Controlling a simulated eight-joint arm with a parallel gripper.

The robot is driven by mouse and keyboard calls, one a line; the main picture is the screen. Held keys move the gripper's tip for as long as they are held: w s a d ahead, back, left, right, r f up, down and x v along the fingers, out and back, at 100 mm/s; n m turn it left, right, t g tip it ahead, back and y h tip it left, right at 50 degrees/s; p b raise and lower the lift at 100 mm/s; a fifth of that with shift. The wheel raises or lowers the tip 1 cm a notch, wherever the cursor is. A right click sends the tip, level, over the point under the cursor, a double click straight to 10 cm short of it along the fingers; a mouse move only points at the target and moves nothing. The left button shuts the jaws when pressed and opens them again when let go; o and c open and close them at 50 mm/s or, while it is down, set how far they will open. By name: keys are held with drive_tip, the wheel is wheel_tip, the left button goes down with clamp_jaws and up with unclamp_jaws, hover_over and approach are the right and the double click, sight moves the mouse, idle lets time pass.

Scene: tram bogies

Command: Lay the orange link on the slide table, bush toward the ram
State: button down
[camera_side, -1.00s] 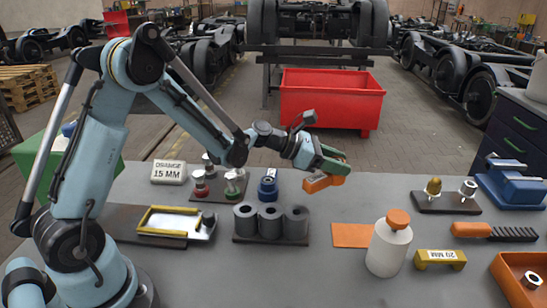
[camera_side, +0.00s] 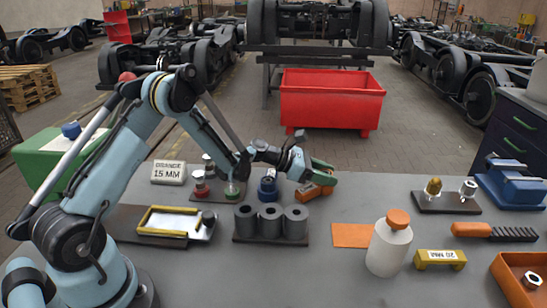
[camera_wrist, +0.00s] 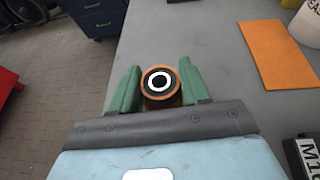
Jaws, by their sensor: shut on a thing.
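My gripper (camera_side: 318,176) has green fingers and is shut on the orange link (camera_side: 313,191), low over the back part of the bench. I cannot tell whether the link touches the bench. In the wrist view the link (camera_wrist: 161,99) sits between the green fingers of my gripper (camera_wrist: 157,90), with the round end of its black bush and a white centre facing the camera. The likely slide table (camera_side: 147,239), a silver plate with a yellow frame on a dark base, lies at the left, well apart from the link. I cannot make out the ram for certain.
Grey cylinders (camera_side: 270,223) stand between the link and the yellow frame; a blue part (camera_side: 267,187) is close left of the link. A white bottle (camera_side: 388,249) and orange mat (camera_side: 352,235) are nearer the front. A sign block (camera_side: 168,173) stands at back left.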

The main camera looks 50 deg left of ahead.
drive_tip(key=c, duration=0.5)
unclamp_jaws()
drive_tip(key=shift+f, duration=0.15)
drive_tip(key=shift+c, duration=0.2)
